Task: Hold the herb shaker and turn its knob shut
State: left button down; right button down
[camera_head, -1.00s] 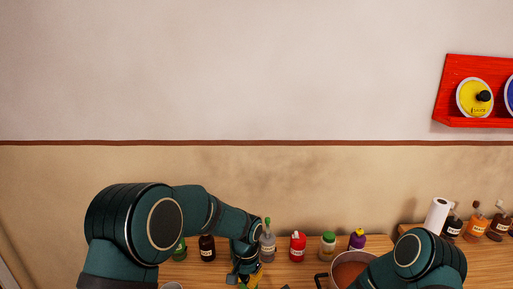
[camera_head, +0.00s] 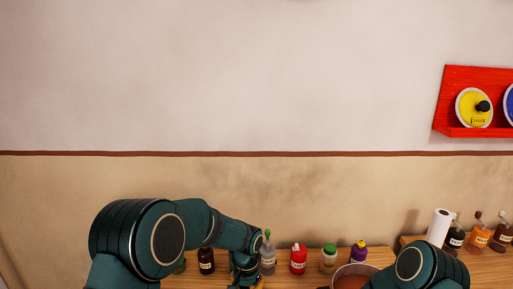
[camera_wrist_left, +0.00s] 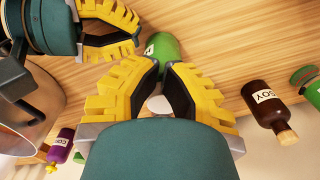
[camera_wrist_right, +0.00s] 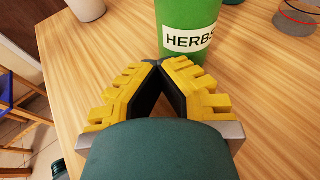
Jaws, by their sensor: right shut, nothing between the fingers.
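The herb shaker (camera_wrist_right: 188,35), a green cylinder with a white HERBS label, stands on the wooden table in the right wrist view; its top is cut off. A green cylinder, apparently the same shaker, shows beyond the fingers in the left wrist view (camera_wrist_left: 164,50). I cannot make out its knob. My right gripper (camera_wrist_right: 158,64) is shut and empty, just in front of the shaker; it also shows in the left wrist view (camera_wrist_left: 138,34). My left gripper (camera_wrist_left: 162,66) has its fingertips close together near the green cylinder; whether they grip anything is unclear.
In the head view a dark bottle (camera_head: 206,260), grey bottle (camera_head: 268,256), red bottle (camera_head: 298,258), green-capped jar (camera_head: 329,258) and purple bottle (camera_head: 358,252) line the back. A pot (camera_head: 355,270) stands in front. A soy bottle (camera_wrist_left: 266,104) shows in the left wrist view.

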pick_arm(q)
jog(key=shift+w, duration=0.15)
jog(key=shift+w+a, duration=0.4)
jog(key=shift+a, duration=0.3)
dwell(0.8)
jog(key=shift+s+a, duration=0.1)
notch_tip(320, 180, up, 6)
jog(key=shift+s+a, duration=0.15)
jog(key=shift+a, duration=0.05)
dwell(0.8)
pick_arm(e)
jog(key=c, duration=1.3)
grip_release()
jog(key=shift+d, duration=0.15)
